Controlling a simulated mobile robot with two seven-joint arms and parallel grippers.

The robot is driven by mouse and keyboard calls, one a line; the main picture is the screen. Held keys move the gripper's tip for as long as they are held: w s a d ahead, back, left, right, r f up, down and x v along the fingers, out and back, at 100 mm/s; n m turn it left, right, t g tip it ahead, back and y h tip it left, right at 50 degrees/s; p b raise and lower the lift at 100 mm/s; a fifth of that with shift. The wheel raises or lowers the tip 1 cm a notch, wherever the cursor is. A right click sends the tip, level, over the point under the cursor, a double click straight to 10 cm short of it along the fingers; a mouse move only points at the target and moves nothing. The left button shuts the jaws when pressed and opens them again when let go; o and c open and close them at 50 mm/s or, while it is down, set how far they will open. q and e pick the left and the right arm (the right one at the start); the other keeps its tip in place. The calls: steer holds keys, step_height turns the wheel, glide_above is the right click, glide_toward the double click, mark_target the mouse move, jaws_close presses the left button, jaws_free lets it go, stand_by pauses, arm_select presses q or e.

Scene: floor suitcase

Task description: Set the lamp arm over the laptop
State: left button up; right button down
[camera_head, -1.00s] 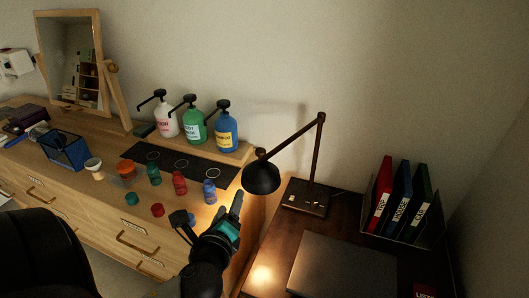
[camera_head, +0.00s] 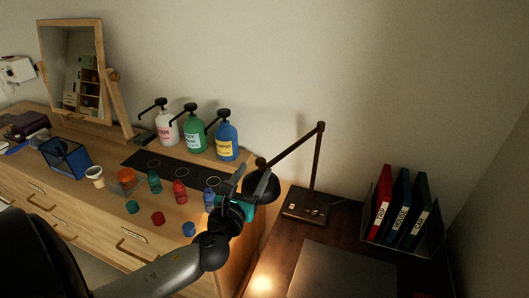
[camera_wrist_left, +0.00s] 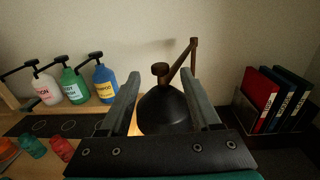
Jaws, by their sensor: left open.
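The desk lamp has a black dome-shaped head (camera_head: 261,187) on a brown jointed arm (camera_head: 293,146). Its base (camera_head: 305,203) stands on the dark desk. The head hangs left of the base, near the desk's left edge, and the light falls below it. A closed grey laptop (camera_head: 342,272) lies on the desk to the front right of the base. My left gripper (camera_head: 236,188) is open at the lamp head. In the left wrist view the lamp head (camera_wrist_left: 163,110) shows between the two open fingers (camera_wrist_left: 157,95); contact cannot be told. My right gripper is not in view.
A wooden dresser (camera_head: 110,238) stands left of the desk with pump bottles (camera_head: 195,137), small coloured jars (camera_head: 180,191), a blue mesh basket (camera_head: 66,158) and a mirror (camera_head: 75,70). Binders (camera_head: 400,208) stand at the desk's back right. The wall is close behind the lamp.

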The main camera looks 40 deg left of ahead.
arm_select(q)
steer(key=shift+x, duration=4.35)
jaws_close()
